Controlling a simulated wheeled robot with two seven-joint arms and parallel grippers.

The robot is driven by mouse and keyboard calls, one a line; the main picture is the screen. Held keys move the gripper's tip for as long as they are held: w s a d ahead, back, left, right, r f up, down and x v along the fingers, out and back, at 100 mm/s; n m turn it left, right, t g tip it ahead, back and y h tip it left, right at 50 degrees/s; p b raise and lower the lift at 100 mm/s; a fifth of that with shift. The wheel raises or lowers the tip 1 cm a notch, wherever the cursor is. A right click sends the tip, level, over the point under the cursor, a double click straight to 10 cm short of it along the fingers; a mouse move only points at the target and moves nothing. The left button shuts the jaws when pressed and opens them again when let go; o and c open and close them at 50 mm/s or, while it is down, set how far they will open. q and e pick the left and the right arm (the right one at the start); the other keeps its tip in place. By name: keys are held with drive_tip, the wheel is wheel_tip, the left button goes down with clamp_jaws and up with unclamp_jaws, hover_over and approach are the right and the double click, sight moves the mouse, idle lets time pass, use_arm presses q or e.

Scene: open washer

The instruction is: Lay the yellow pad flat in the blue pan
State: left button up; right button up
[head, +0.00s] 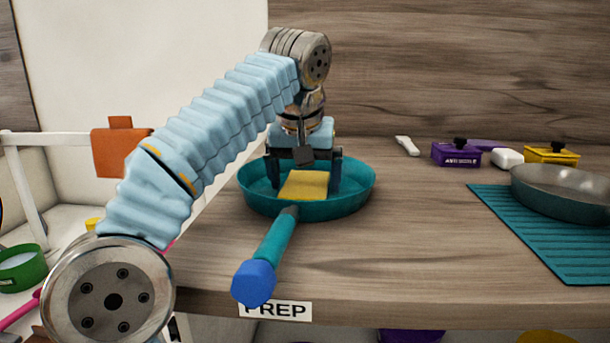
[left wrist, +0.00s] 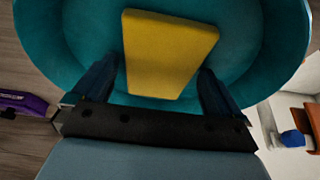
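The yellow pad (head: 305,185) is a small block inside the blue pan (head: 357,188), a teal round pan whose handle points toward the front edge of the table. The pad looks flat on the pan floor; the near rim hides its lower edge. My left gripper (head: 305,178) reaches down into the pan from above, its fingers spread on either side of the pad. In the left wrist view the pad (left wrist: 168,52) lies past the open fingers (left wrist: 160,72), with the pan wall (left wrist: 278,50) around it. My right gripper is not in view.
The pan stands on the wooden table near its left end, with its handle (head: 268,255) over the front edge by the PREP label (head: 275,310). At right, a grey pan (head: 565,195) sits on a teal mat (head: 520,225). Purple (head: 456,155) and yellow boxes (head: 551,155) stand behind.

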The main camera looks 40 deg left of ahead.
use_arm(q)
drive_tip(key=shift+r, duration=0.25)
drive_tip(key=p+v, duration=0.6)
drive_tip(key=v, duration=0.7)
drive_tip(key=shift+s+p, duration=0.25)
drive_tip(key=shift+p, duration=0.1)
drive_tip(key=shift+d, duration=0.15)
